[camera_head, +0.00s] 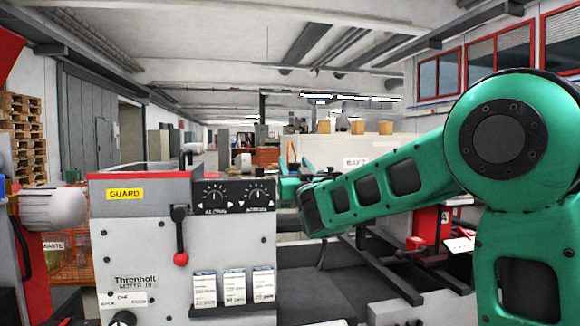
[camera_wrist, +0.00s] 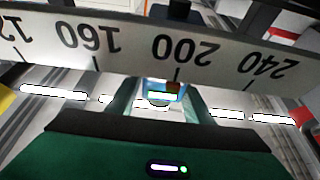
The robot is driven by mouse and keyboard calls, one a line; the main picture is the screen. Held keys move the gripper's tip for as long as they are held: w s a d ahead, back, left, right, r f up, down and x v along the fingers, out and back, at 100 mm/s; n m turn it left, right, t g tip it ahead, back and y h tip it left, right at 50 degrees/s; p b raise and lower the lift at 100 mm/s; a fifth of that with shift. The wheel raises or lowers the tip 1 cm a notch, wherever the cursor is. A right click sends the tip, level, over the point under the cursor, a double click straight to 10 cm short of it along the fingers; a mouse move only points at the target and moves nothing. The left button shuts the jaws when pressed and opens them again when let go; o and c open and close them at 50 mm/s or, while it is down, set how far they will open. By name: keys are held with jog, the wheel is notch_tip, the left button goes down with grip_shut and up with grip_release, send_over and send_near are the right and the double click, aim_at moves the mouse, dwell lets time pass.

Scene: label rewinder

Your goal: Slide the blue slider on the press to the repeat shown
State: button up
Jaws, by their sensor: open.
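In the wrist view a white scale (camera_wrist: 125,45) runs across the top, its numbers upside down, with 160, 200 and 240 readable. The blue slider (camera_wrist: 153,84), small and with a red and green patch on it, sits just below the scale, close to the 200 mark. My gripper (camera_wrist: 160,92) is open, with one green finger to each side of the slider. I cannot tell whether either finger touches it. In the head view my green arm reaches left behind the control panel, and the gripper end is largely hidden there.
A grey press cabinet (camera_head: 150,245) with a yellow GUARD label, a dial panel (camera_head: 235,195) and a red-knobbed lever (camera_head: 180,258) stands at front left. Dark rails (camera_head: 400,270) lie under my arm.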

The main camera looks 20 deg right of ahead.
jog(key=v, duration=0.8)
jog(key=shift+s, duration=0.1)
